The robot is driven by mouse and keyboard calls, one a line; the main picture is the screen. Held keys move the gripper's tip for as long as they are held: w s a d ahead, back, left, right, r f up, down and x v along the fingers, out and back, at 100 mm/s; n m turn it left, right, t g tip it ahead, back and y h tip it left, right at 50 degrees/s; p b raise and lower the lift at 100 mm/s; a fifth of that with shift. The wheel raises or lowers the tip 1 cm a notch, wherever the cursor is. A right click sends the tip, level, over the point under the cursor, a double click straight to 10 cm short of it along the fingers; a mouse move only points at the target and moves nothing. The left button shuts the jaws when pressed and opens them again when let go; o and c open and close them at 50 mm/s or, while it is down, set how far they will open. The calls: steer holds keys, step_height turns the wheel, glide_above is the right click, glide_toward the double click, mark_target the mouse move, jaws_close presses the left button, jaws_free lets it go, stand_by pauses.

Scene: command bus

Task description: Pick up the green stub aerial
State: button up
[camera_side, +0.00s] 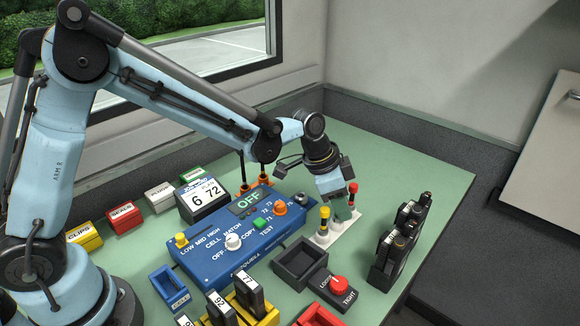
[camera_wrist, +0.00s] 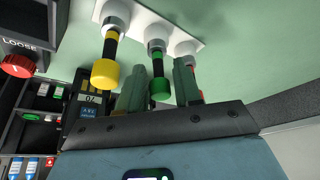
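The green stub aerial (camera_wrist: 159,86) stands in the middle of a white plate (camera_wrist: 188,22) in the wrist view, with a black stem and green cap. My gripper (camera_wrist: 159,72) has one green finger on each side of it, with narrow gaps showing, so it looks open around the aerial. In the side view my gripper (camera_side: 338,207) points down over the plate (camera_side: 322,240) and hides the green aerial. The yellow aerial (camera_wrist: 106,72) stands left of my fingers. The red aerial (camera_side: 352,190) shows beyond my gripper and is mostly hidden behind a finger in the wrist view.
A blue control box (camera_side: 240,235) stands left of the plate. An empty dark tray (camera_side: 299,262) and a red-knob switch box (camera_side: 338,288) are in front. Black handheld radios (camera_side: 398,240) stand in a rack at right. The green table (camera_side: 400,165) is clear behind.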

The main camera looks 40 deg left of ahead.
steer(key=shift+w+d+f, duration=0.15)
steer(key=shift+f, duration=0.45)
steer(key=shift+c, duration=0.2)
jaws_close()
steer(key=shift+r, duration=0.15)
steer(key=shift+r, duration=0.55)
steer(key=r, duration=0.3)
steer(key=shift+s+d+r, duration=0.2)
steer(key=shift+s+d, duration=0.1)
steer(key=shift+s, duration=0.05)
steer(key=s+d+r, duration=0.6)
steer(key=s+d, duration=0.1)
steer(key=s, duration=0.1)
steer(key=shift+r, duration=0.15)
